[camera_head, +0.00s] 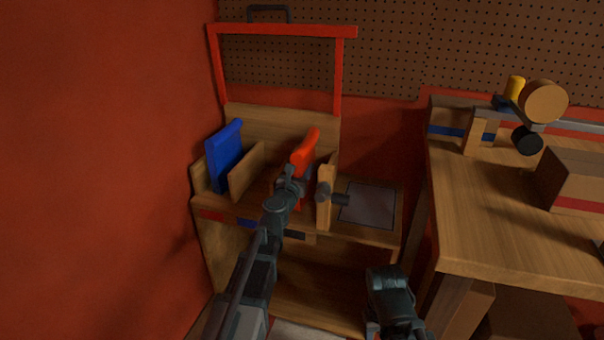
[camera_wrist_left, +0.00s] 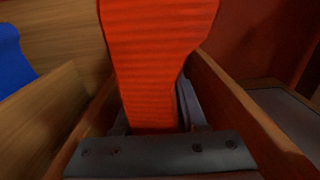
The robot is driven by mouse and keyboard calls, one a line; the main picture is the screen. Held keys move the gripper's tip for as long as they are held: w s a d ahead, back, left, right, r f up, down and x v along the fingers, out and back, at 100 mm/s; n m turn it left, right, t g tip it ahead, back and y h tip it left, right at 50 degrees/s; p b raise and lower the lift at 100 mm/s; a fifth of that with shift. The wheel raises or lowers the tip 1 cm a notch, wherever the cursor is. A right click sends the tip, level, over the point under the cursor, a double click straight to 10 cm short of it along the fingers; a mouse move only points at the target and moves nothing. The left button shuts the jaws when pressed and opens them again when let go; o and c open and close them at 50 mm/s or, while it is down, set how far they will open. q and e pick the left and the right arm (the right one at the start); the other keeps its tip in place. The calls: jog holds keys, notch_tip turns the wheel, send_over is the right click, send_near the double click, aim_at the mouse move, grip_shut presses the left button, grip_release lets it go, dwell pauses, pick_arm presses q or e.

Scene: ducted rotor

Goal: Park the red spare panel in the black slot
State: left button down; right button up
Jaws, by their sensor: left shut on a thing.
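The red panel (camera_head: 304,151) stands upright in the right-hand bay of a wooden rack (camera_head: 262,122). It also shows large in the left wrist view (camera_wrist_left: 155,60). My left gripper (camera_head: 294,181) is shut on the red panel, and my arm hides part of it. In the left wrist view the panel is between two wooden walls. A black mark (camera_head: 295,236) is on the rack's front edge below this bay. The panel's bottom edge is hidden, so I cannot tell whether it touches the slot floor. My right gripper's fingers are not in view.
A blue panel (camera_head: 223,157) stands in the rack's left bay, behind a wooden divider (camera_head: 247,168). Red and blue marks are on the front edge. A grey plate (camera_head: 368,204) lies right of the rack. A workbench (camera_head: 500,215) with a box (camera_head: 577,178) stands at the right.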

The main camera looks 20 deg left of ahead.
pick_arm(q)
jog(key=shift+f, duration=0.15)
jog(key=shift+c, duration=2.3)
grip_release()
jog(key=shift+r, duration=0.25)
jog(key=s, duration=1.2)
jog(key=shift+a, duration=0.2)
